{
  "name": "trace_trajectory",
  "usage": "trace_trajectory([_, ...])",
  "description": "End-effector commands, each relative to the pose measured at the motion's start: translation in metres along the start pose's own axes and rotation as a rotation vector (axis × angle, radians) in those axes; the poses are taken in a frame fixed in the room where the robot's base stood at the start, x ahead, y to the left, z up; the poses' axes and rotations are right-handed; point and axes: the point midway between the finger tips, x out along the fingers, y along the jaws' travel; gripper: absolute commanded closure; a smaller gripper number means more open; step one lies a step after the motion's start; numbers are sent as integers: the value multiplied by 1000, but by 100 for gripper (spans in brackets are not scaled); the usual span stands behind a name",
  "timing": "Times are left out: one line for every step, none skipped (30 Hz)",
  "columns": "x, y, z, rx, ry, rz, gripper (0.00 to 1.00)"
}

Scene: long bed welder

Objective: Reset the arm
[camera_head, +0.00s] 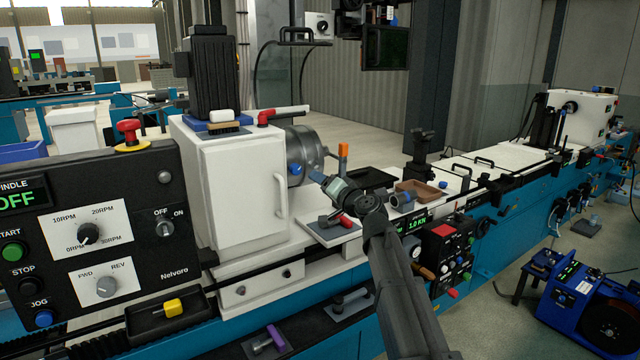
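My arm reaches in from the bottom right of the head view. My gripper (321,181) is at its far end, over the bed of the long welder and just right of the grey metal chuck (303,145). It points up and left toward the chuck. The fingers are small and seen partly end-on, so I cannot tell whether they are open or shut. I see no clearly held object. A small tray (334,233) with a red-ended tool lies on the bed just below the gripper.
A white headstock cabinet (228,190) stands left of the gripper, beside the black spindle panel (85,255). A brown tray (418,192), black control boxes (447,245) and a dark upright post (421,150) are to the right. The white bed covers (500,160) extend right. A blue wheeled unit (585,300) stands on the floor.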

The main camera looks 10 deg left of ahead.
Motion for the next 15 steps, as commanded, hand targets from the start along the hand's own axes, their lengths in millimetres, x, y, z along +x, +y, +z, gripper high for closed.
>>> trace_trajectory([0, 0, 0, 0, 0, 0, 37])
trace_trajectory([0, 0, 0, 0, 0, 0, 37])
trace_trajectory([0, 0, 0, 0, 0, 0, 37])
trace_trajectory([0, 0, 0, 0, 0, 0, 37])
trace_trajectory([0, 0, 0, 1, 0, 0, 37])
trace_trajectory([0, 0, 0, 6, 0, 0, 37])
trace_trajectory([0, 0, 1, 12, -4, -1, 37])
trace_trajectory([0, 0, 2, 17, -12, -2, 37])
trace_trajectory([0, -1, 5, 25, -26, -4, 37])
trace_trajectory([0, -1, 8, 29, -41, -6, 37])
trace_trajectory([0, -1, 11, 28, -57, -4, 37])
trace_trajectory([0, 0, 17, 21, -85, 3, 37])
trace_trajectory([-1, 2, 22, 12, -110, 11, 37])
trace_trajectory([-2, 4, 27, 1, -135, 22, 37])
trace_trajectory([-4, 8, 35, -19, -171, 40, 37])
